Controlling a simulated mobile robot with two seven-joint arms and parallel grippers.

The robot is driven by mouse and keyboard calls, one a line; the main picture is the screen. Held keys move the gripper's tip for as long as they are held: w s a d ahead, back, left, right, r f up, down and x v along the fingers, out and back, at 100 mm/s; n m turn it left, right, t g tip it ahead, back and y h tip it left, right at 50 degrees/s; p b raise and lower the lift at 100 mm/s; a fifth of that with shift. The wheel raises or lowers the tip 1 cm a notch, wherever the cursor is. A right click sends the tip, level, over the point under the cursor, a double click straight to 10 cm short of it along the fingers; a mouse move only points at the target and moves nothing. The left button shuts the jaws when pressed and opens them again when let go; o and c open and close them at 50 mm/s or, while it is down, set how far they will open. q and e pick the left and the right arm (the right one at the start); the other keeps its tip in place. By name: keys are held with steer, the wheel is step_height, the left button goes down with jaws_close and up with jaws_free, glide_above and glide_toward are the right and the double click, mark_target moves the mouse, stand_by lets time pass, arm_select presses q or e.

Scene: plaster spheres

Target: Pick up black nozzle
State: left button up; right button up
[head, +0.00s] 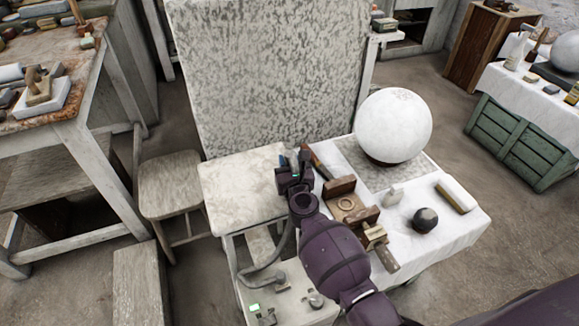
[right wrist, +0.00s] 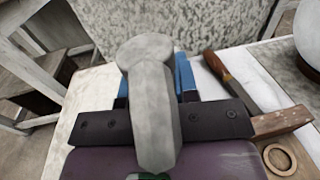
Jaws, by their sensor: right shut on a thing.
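My right gripper (head: 293,168) is over the right part of the small pale table, beside the white-clothed table. In the right wrist view its blue-padded fingers (right wrist: 158,82) are shut on the nozzle (right wrist: 155,105), a long piece with a wide round end. It looks grey there rather than black, and it stands out above the dark gripper body. In the head view the nozzle cannot be made out against the dark gripper. A grey hose (head: 268,268) runs from below up behind my right arm; its upper end is hidden. My left gripper is not in view.
The pale table (head: 235,185) has a clear top. The white-clothed table (head: 455,215) holds a large white sphere (head: 394,125), a dark ball (head: 425,220) and wooden blocks. A wooden-handled tool (right wrist: 226,78) lies close to my gripper. A speckled panel (head: 270,70) stands behind.

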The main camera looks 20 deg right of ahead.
arm_select(q)
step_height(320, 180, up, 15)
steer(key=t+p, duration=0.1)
steer(key=p, duration=1.4)
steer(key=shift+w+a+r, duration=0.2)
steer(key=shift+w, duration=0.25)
arm_select(e)
step_height(320, 180, up, 20)
steer(key=shift+f, duration=0.2)
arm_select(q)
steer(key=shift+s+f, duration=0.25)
